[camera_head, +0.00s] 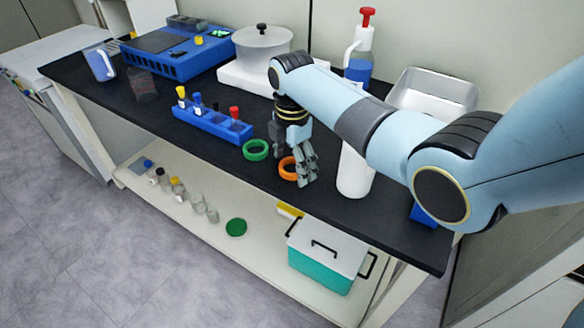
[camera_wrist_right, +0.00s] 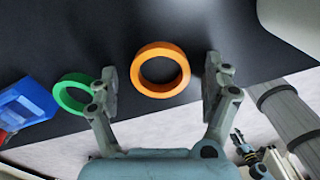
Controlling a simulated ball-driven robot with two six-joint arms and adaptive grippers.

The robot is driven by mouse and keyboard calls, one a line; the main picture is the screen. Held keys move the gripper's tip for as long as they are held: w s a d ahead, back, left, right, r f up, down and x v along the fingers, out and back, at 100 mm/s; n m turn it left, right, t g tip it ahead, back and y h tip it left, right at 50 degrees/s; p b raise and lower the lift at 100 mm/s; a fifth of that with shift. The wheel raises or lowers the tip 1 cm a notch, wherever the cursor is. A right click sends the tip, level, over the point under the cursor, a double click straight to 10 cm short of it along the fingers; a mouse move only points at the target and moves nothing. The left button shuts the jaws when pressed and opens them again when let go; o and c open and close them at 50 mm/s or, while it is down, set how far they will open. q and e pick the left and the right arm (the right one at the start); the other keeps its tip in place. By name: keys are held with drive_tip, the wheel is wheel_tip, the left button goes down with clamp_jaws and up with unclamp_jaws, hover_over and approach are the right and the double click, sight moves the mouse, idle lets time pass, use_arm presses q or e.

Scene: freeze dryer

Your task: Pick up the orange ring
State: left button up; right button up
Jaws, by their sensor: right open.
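The orange ring (camera_head: 288,169) lies flat on the black bench top near its front edge. In the right wrist view the orange ring (camera_wrist_right: 160,49) sits ahead of and between the two fingers. My right gripper (camera_head: 304,178) hangs down just beside the ring and hides part of its right side in the head view. In the wrist view my right gripper (camera_wrist_right: 166,80) is open, with nothing between its fingertips but the view of the ring beyond.
A green ring (camera_head: 256,150) lies left of the orange one. A blue rack (camera_head: 213,124) with capped tubes stands farther left. A white bottle (camera_head: 355,172) stands close to the right of my gripper. The bench's front edge (camera_head: 250,180) is near. A metal tray (camera_head: 432,92) is at back right.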

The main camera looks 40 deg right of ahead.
drive_tip(key=shift+c, duration=1.7)
drive_tip(key=c, duration=0.5)
use_arm(q)
drive_tip(key=shift+s, duration=0.95)
drive_tip(key=shift+w, duration=0.15)
